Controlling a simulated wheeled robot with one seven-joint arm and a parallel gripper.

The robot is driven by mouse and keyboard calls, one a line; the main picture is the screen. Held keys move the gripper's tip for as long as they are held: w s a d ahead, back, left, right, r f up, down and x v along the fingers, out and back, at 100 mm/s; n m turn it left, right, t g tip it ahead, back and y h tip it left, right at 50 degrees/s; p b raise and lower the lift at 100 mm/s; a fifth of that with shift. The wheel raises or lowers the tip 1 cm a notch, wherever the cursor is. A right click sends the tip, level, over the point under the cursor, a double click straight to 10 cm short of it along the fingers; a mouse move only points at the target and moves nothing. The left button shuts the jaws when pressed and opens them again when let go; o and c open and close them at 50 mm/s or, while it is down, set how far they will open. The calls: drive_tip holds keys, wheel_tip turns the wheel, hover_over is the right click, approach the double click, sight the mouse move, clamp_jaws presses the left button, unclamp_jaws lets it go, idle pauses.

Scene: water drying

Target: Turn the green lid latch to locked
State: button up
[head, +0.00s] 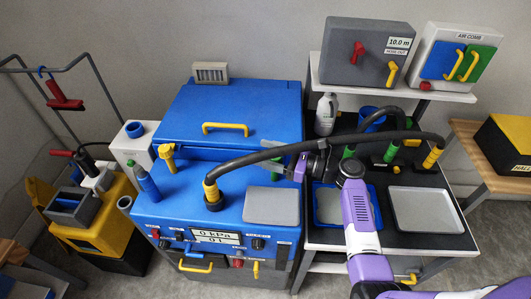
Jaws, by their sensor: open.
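The blue machine (178,208) has a large blue lid (235,105), which is down, with a yellow handle (225,127) at its front. A small dark green part (277,159), which looks like the lid latch, shows at the lid's front right corner. It is partly hidden, and its turn position is too small to tell. My gripper (297,167) is open beside this part, just to its right. I cannot tell whether a finger touches it. My purple arm comes in from the lower right.
A black hose arches from a yellow-collared port (211,192) on the machine, passing close to my gripper. A grey plate (271,204) lies on the machine's front right. Right of it, a black-topped cart (453,237) holds trays, a white bottle (326,114) and green-capped fittings.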

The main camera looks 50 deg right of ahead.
drive_tip(key=b+v, duration=0.1)
drive_tip(key=v, duration=0.6)
drive_tip(key=shift+s+d, duration=0.15)
drive_tip(key=shift+s, duration=0.15)
drive_tip(key=shift+s, duration=0.1)
